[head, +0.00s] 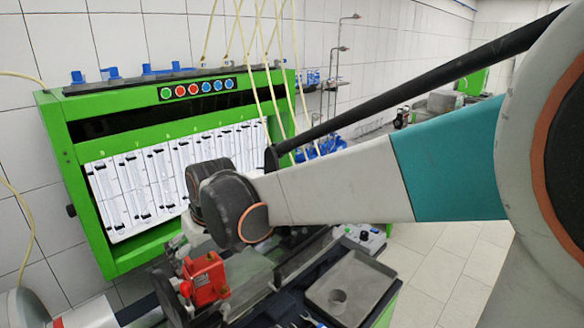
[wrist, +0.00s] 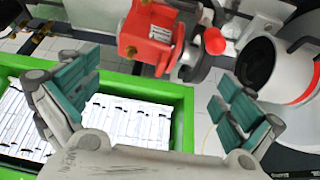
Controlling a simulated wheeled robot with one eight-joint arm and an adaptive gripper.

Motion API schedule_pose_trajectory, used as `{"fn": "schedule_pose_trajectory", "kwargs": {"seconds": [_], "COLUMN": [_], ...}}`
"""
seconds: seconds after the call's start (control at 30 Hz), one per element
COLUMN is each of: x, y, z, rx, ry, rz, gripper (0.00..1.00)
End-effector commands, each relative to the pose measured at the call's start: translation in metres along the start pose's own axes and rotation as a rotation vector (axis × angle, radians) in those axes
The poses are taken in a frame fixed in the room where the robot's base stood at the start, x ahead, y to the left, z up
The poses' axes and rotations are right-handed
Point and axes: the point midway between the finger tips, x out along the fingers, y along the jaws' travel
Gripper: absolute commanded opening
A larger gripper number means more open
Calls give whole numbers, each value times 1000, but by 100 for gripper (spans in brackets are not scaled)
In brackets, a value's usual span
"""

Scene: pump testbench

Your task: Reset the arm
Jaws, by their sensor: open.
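My gripper (wrist: 155,105) shows in the wrist view with its two teal-padded fingers spread wide apart, and nothing is between them. My arm reaches across the head view from the right toward the green test bench, and its wrist end is in front of the bench's lower part. The gripper itself is hidden in the head view behind my arm. A red pump part (head: 205,279) sits just below the wrist end in the head view. The same red part (wrist: 148,32) lies beyond the fingertips at the top of the wrist view, apart from them.
The green test bench (head: 70,181) with white gauge panel (head: 131,190) stands close behind my arm. A grey metal tray (head: 349,286) lies to the right of the red part. Pale hoses hang above the bench. The tiled floor (head: 440,262) at right looks clear.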

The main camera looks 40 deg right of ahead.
Motion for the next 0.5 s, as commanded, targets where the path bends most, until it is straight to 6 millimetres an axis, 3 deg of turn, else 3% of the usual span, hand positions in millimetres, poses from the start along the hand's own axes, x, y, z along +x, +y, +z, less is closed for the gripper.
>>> {"fn": "schedule_pose_trajectory", "kwargs": {"seconds": [0.03, 0.27, 0.5], "x": [3, -2, 8], "y": [0, 3, 4], "z": [23, 88, 162], "rx": [8, 50, 92], "ry": [9, 59, 110], "rz": [5, 25, 45], "gripper": [100, 100, 100]}}
